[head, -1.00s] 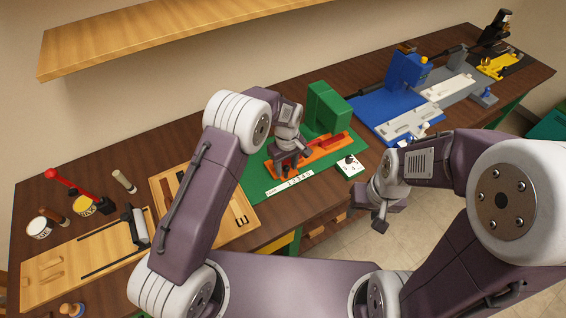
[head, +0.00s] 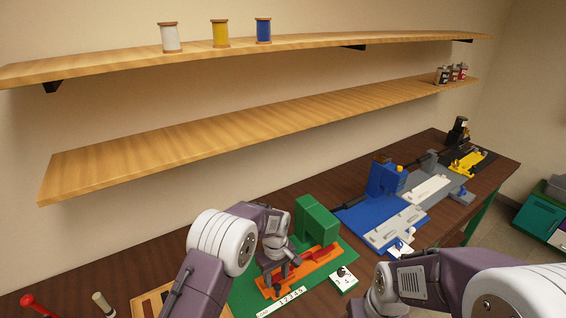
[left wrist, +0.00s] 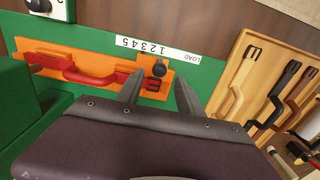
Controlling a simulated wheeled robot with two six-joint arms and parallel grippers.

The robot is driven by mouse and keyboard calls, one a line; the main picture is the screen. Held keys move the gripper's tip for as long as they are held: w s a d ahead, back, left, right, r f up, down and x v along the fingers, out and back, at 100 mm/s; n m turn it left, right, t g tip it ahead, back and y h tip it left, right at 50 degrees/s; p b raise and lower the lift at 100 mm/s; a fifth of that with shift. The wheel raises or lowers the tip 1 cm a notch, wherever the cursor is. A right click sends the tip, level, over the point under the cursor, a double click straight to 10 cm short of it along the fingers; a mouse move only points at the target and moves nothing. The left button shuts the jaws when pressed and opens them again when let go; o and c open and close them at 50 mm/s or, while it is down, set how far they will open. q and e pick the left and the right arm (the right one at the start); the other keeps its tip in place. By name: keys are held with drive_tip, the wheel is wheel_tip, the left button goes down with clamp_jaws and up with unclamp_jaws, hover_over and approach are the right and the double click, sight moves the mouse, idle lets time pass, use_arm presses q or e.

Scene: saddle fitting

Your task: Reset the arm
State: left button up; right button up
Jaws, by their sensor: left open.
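My left gripper (head: 277,283) is over the orange fixture plate (head: 318,265) on the green station in the head view. A red handle (left wrist: 85,75) lies along the orange plate. My right arm is at the lower right of the head view; its gripper is cut off at the bottom edge, and its fingers do not show.
The green block (head: 317,222) stands behind the orange plate. Blue (head: 385,215) and yellow (head: 468,163) stations stand farther right. Two wooden shelves hang above; the upper bears three spools (head: 220,33).

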use_arm(q)
drive_tip(key=w+a+r+n+t+b, duration=0.1)
drive_tip(key=w+a+r+b, duration=0.15)
drive_tip(key=a+r, duration=0.2)
drive_tip(key=s+a+r, duration=0.5)
drive_tip(key=s+a, duration=0.1)
drive_tip(key=s+a+f+m, duration=0.1)
drive_tip(key=s+m, duration=0.1)
drive_tip(key=s, duration=0.3)
drive_tip(key=s+a+f+m+b, duration=0.1)
drive_tip(key=s+m, duration=0.2)
drive_tip(key=s, duration=0.3)
drive_tip(key=s+a+f+m, duration=0.2)
drive_tip(key=s, duration=0.3)
drive_tip(key=shift+s+m, duration=0.15)
drive_tip(key=shift+m, duration=0.25)
drive_tip(key=shift+s+d, duration=0.1)
drive_tip(key=shift+f, duration=0.1)
